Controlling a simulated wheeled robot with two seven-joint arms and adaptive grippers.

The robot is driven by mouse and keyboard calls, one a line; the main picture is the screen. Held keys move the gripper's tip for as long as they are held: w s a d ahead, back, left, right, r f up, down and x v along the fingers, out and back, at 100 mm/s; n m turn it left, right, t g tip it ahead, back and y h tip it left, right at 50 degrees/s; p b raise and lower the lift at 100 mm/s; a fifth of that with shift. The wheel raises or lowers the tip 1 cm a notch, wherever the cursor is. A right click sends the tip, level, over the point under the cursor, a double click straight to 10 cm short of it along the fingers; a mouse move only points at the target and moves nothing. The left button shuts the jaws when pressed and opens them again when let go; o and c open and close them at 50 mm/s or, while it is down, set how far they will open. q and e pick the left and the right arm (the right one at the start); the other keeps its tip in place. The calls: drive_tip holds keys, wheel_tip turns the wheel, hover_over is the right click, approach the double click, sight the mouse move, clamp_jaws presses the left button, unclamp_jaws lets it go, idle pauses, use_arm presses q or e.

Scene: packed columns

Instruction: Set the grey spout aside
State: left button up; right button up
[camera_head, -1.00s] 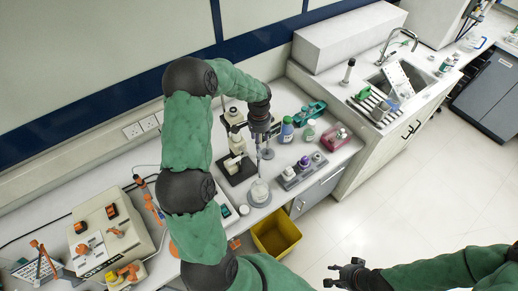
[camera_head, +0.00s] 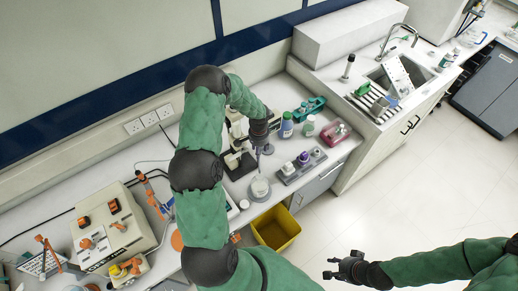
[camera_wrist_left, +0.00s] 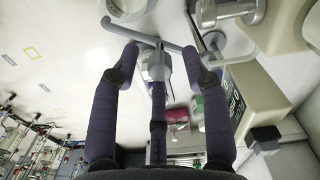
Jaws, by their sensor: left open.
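The grey spout (camera_wrist_left: 158,62) is a thin tube with a crossbar, seen in the left wrist view between the fingertips of my left gripper (camera_wrist_left: 163,52). The gripper is open around it, and I cannot tell whether a finger touches it. In the head view my left gripper (camera_head: 262,147) points down over the bench, just above a clear round vessel (camera_head: 260,188). There the spout is mostly hidden by the gripper and too small to make out. My right gripper (camera_head: 331,268) is empty and open, over the floor at the lower right.
A yellow bin (camera_head: 276,228) is on the floor before the bench.

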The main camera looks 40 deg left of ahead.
use_arm(q)
clamp_jaws()
